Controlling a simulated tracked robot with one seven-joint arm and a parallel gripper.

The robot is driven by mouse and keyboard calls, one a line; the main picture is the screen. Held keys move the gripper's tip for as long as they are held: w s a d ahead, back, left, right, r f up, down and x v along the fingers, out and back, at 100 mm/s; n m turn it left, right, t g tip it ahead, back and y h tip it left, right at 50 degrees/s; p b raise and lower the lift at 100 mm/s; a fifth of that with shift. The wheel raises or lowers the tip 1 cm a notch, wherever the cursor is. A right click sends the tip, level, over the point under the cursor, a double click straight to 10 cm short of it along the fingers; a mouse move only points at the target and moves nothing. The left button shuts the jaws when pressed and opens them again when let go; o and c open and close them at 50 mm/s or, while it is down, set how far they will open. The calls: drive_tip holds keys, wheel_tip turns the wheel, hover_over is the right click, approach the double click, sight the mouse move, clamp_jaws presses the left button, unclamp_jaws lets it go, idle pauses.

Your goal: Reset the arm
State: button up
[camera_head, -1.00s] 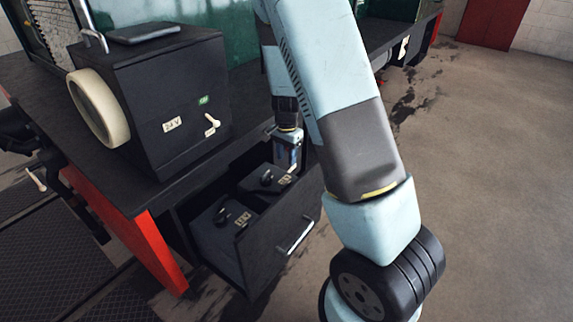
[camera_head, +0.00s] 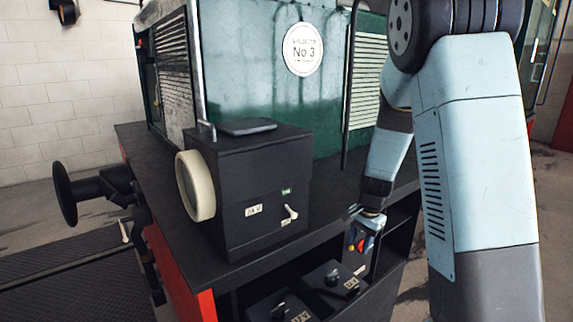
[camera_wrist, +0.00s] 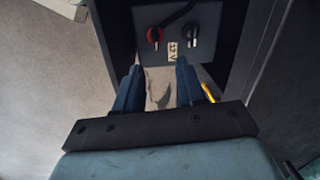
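My arm spans the right side of the head view. My gripper (camera_wrist: 158,78) shows in the wrist view with its two dark fingers apart and nothing held between them. Just beyond the fingertips is a dark grey box (camera_wrist: 205,28) with a "12 V" label, a red-ringed knob and a dark knob. In the head view the arm's end is low, over the right part of the open compartment, beside a small grey panel (camera_head: 352,262) with red and yellow parts; the fingers are hard to make out there.
A black lamp box (camera_head: 262,190) with a pale round rim stands on the tram's dark running board (camera_head: 150,160). Two dark boxes with knobs, one of them here (camera_head: 322,272), sit below it. The green tram body (camera_head: 255,80) rises behind. A buffer (camera_head: 65,193) juts out left.

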drive_tip(key=s+r+n+t+y, duration=0.1)
drive_tip(key=s+r+n, duration=0.2)
drive_tip(key=s+r, duration=0.45)
drive_tip(key=s+r+n+t, duration=0.15)
drive_tip(key=s+r, duration=0.25)
drive_tip(key=r, duration=0.6)
drive_tip(key=s+r+n+t+h, duration=0.2)
drive_tip(key=s+r+n, duration=0.3)
drive_tip(key=s, duration=0.9)
wheel_tip(320, 180, up, 3)
drive_tip(key=shift+d+f, duration=0.1)
drive_tip(key=shift+d, duration=0.35)
drive_tip(key=shift+t, duration=0.25)
drive_tip(key=shift+c, duration=0.3)
